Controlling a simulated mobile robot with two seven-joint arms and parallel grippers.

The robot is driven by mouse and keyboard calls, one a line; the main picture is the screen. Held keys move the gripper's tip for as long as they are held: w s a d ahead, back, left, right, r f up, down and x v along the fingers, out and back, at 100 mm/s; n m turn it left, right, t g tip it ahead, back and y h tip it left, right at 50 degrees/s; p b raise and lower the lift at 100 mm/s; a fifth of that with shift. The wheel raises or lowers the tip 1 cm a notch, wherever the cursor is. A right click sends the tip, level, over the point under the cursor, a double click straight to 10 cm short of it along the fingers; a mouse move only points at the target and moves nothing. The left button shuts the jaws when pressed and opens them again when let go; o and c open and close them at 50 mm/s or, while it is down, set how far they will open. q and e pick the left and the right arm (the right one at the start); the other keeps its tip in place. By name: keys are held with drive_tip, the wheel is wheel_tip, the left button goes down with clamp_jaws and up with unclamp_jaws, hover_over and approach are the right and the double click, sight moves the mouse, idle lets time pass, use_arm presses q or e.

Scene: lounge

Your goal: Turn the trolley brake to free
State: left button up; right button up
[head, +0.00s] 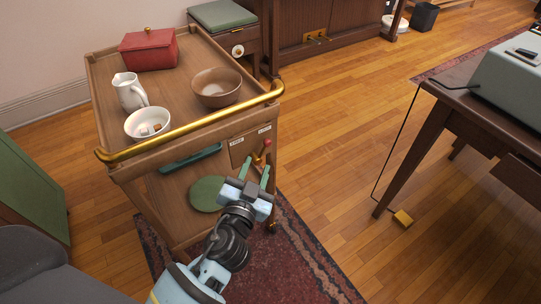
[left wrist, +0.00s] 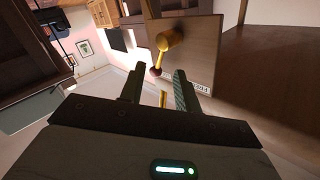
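The wooden trolley (head: 190,150) stands at the left of the head view. Its end panel (head: 240,150) carries two small pale labels, too small to read surely. The brake lever (head: 258,158) has a brass hub and a red knob (head: 267,142), and points up and right towards the right label. My left gripper (head: 255,175) is open just in front of the lever. In the left wrist view, the brass hub (left wrist: 168,39) is beyond the fingers, and the dark red knob (left wrist: 156,72) appears between the open fingertips (left wrist: 157,80); contact cannot be told. My right gripper is out of view.
The trolley top holds a red box (head: 148,52), a white jug (head: 129,92), a white bowl (head: 147,124) and a brown bowl (head: 216,88). A brass rail (head: 195,125) runs above the panel.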

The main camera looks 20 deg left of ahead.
sight(263, 151)
use_arm(q)
drive_tip(key=shift+w+d+r, duration=0.15)
drive_tip(key=shift+w+r, duration=0.15)
drive_tip(key=shift+w, duration=0.2)
drive_tip(key=shift+w+a, duration=0.15)
drive_tip(key=shift+w, duration=1.15)
drive_tip(key=shift+w+a, duration=0.2)
drive_tip(key=shift+w, duration=1.05)
drive_tip(key=shift+w+a, duration=0.15)
drive_tip(key=shift+w, duration=1.15)
clamp_jaws()
